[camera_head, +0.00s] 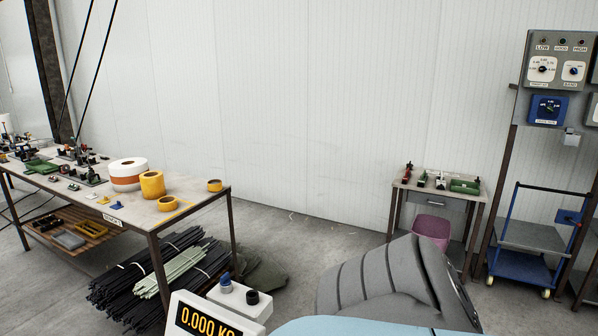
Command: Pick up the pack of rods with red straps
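No red straps can be made out on any rods in view. Bundles of black rods (125,283) lie on the floor under and beside the left table, with pale straps around them. A bundle of pale green rods (178,268) lies among the black ones. Neither of my grippers is in view.
A long workbench (205,192) with tape rolls and small tools stands at left. A scale display (207,318) is at the bottom. A small table (440,190), a pink bin (431,230) and a blue cart (525,262) stand at right.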

